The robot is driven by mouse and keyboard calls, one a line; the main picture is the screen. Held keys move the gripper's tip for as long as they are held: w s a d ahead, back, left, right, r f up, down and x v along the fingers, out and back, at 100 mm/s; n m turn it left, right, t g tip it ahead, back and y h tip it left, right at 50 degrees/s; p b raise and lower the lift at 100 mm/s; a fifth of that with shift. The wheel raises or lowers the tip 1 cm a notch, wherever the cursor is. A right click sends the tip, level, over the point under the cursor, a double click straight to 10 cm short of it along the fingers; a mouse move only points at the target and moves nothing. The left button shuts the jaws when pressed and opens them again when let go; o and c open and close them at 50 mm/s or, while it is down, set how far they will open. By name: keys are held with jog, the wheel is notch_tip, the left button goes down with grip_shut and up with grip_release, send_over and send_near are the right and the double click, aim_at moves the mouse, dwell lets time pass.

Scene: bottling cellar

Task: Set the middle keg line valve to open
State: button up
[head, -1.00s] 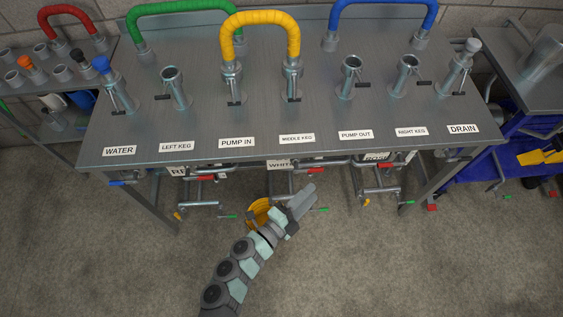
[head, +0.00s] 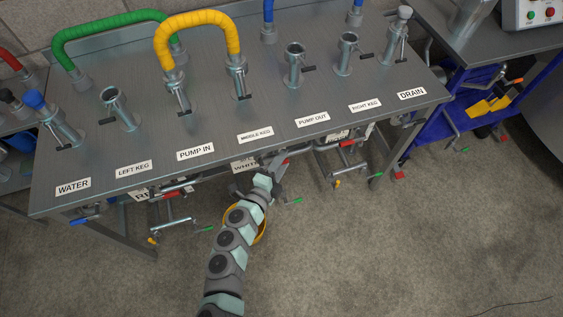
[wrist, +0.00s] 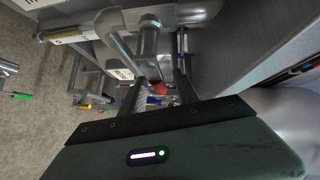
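The middle keg label (head: 255,134) is on the table's front edge strip, below the middle keg post (head: 238,78), which holds one end of the yellow hose (head: 195,28). Under the edge, by the white keg sign (head: 245,166), a red valve handle (head: 285,162) shows just beyond my gripper (head: 273,172). In the wrist view, my gripper's fingers (wrist: 160,88) are apart, with a red handle (wrist: 159,89) between or just beyond them. I cannot tell whether they touch it. The valve body is partly hidden.
Other valves with red handles (head: 172,194) and green handles (head: 208,230) hang under the table front, with a blue handle (head: 80,221) at left. A yellow round object (head: 262,228) is partly behind my arm. A blue cart (head: 455,115) stands at right. The floor in front is clear.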

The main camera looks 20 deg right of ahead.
grip_shut()
dwell(0.4)
dwell(1.1)
